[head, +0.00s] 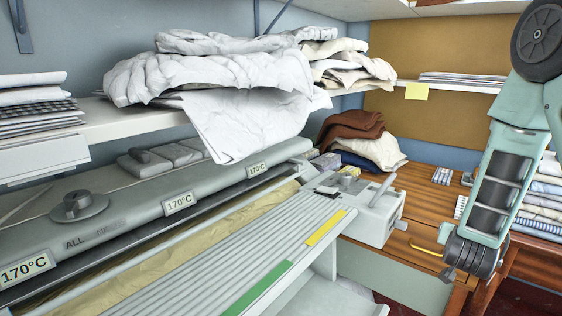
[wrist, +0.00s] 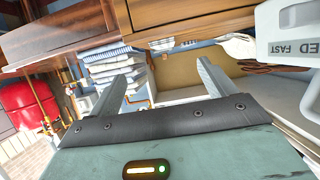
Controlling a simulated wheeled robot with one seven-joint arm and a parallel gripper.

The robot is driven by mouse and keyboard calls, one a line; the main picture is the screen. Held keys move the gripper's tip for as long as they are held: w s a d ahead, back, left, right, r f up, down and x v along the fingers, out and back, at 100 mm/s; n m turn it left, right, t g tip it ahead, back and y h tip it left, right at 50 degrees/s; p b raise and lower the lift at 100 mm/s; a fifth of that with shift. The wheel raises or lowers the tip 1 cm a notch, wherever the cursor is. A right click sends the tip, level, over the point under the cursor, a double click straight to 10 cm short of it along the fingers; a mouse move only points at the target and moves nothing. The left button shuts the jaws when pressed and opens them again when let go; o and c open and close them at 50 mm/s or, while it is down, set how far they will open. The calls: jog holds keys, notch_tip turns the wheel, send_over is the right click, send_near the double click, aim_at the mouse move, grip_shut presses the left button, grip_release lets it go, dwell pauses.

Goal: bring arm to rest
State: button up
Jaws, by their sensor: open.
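My gripper (wrist: 158,74) shows in the wrist view with its two pale fingers spread wide apart and nothing between them. Folded linen shows beyond the fingers. My green arm (head: 495,165) hangs bent at the right of the head view, over the wooden table. The gripper's fingers cannot be made out in the head view. The rotary ironer (head: 180,200) fills the left and middle of the head view, apart from my arm. Its end box (head: 372,210) faces the table, left of my arm.
The wooden table (head: 425,185) bears stacked linen (head: 540,200) at the right, close to my arm. A shelf (head: 125,122) holds heaped white cloth. In the wrist view, a pale housing marked FAST (wrist: 295,32) is at upper right and a red tank (wrist: 28,105) at left.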

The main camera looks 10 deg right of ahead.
jog(key=a+n+g+y, duration=0.2)
jog(key=a+n+y, duration=0.55)
jog(key=a, duration=0.95)
jog(key=s+a+r+n+g+y+p, duration=0.1)
jog(key=s+a+r+n+g+p, duration=0.1)
jog(key=s+a+r, duration=0.3)
jog(key=s+a+r+n+g+y+p, duration=0.1)
jog(key=s+a+r+n+p, duration=0.3)
jog(key=s+a, duration=0.6)
jog(key=s+a+r+n+g+y+p, duration=0.1)
jog(key=s+a+r+n+g+p, duration=0.2)
jog(key=s+a+r, duration=0.3)
jog(key=s+a+n+p, duration=0.1)
jog(key=s+a, duration=0.1)
jog(key=shift+s+a+g, duration=0.25)
jog(key=shift+a+g, duration=0.05)
jog(key=shift+g, duration=0.1)
jog(key=shift+r+y, duration=0.1)
jog(key=shift+y, duration=0.15)
